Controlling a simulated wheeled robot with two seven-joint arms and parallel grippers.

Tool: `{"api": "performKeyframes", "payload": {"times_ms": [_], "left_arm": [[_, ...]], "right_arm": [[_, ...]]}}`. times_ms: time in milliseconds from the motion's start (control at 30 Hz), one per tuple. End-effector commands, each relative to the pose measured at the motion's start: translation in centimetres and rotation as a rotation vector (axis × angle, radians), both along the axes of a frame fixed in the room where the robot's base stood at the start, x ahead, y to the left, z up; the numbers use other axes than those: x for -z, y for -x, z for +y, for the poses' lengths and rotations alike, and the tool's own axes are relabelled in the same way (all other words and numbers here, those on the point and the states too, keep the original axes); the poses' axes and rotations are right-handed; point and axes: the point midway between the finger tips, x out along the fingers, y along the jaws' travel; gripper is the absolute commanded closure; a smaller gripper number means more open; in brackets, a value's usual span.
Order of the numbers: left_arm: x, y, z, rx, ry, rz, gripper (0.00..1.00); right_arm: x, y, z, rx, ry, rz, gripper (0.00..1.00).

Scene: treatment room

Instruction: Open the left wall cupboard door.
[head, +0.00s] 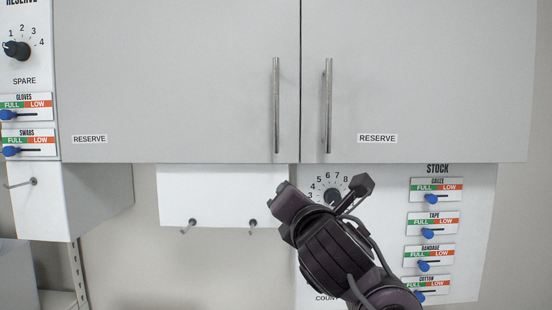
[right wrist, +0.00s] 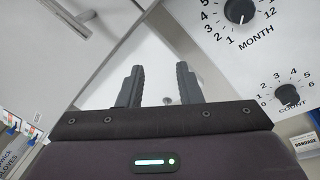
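The left cupboard door (head: 170,75) is a flat grey panel, shut flush beside the right door (head: 420,75). Its upright metal bar handle (head: 276,105) is near its right edge. My right gripper (head: 318,205) is below the cupboard's lower edge, below and between the two handles, touching neither as far as I can see. In the right wrist view (right wrist: 158,85) its two fingers are apart with nothing between them. A metal handle (right wrist: 66,18) shows there at the top left, away from the fingers; I cannot tell which door it belongs to. My left gripper is out of view.
The right door's handle (head: 327,105) stands close beside the left one. Below hang a white panel with hooks (head: 215,200) and a STOCK board with sliders (head: 470,240). A MONTH dial (right wrist: 239,10) is right of the fingers. Space before the left door looks clear.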

Motion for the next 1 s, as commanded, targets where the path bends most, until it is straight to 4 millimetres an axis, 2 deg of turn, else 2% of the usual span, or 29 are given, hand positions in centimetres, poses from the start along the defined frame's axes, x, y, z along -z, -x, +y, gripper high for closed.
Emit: {"api": "performKeyframes", "payload": {"times_ms": [33,100,200,333,433,567,800,1000], "left_arm": [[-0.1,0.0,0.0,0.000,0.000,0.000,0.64],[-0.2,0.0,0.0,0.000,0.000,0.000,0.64],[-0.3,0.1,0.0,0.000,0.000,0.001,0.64],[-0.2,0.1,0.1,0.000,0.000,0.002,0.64],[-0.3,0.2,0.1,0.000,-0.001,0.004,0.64],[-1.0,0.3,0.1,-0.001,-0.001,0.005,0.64],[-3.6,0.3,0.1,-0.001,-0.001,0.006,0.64],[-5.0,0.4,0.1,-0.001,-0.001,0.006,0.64]], "right_arm": [[-3.5,0.6,0.4,0.009,0.099,-0.086,0.68],[-7.1,1.5,0.8,0.027,0.231,-0.182,0.68],[-11.3,2.8,1.3,0.064,0.389,-0.296,0.68],[-15.0,3.9,1.6,0.113,0.535,-0.399,0.68],[-16.4,4.3,1.7,0.135,0.594,-0.435,0.68],[-17.4,3.7,1.9,0.142,0.612,-0.445,0.68],[-19.1,0.2,2.6,0.140,0.609,-0.442,0.68],[-19.7,-2.0,3.0,0.139,0.608,-0.441,0.68]]}}
